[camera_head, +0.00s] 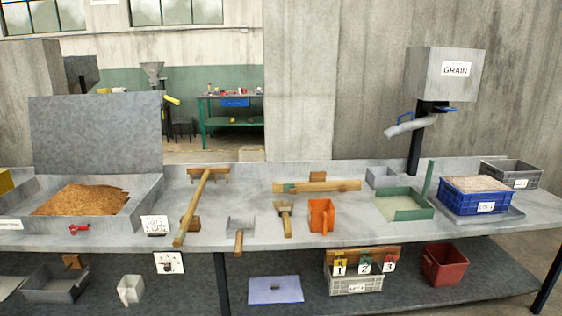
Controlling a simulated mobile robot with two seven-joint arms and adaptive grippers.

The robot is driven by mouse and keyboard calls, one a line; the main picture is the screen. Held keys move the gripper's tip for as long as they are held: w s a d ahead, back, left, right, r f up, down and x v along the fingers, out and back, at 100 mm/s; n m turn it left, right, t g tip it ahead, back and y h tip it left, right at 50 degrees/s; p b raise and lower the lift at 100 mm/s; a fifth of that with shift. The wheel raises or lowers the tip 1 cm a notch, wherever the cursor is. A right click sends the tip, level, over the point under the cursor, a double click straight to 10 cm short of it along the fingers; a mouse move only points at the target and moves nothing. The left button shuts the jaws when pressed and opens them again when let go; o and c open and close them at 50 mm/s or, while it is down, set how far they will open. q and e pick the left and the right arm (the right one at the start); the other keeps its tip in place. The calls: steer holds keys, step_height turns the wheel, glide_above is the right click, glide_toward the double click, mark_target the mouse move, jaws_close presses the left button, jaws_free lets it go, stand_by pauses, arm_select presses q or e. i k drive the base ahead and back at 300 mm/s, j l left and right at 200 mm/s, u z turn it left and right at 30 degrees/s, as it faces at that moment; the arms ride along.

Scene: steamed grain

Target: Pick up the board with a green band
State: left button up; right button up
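A long, pale wooden board (325,186) lies crosswise on the grey workbench, right of the middle. A green band shows near its left end. Small wooden pieces stand just behind it, and the board seems to rest against or in front of them. Neither of my grippers shows in the head view.
On the bench (342,228), a long wooden-handled tool (193,208), a scraper (239,236), a brush (285,216) and an orange scoop (321,215) lie near the board. A grain-filled tray (145,202) is left. A green-edged tray (412,214) and blue crate (461,200) are right.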

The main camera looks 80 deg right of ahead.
mark_target(318, 183)
steer(key=z, duration=4.15)
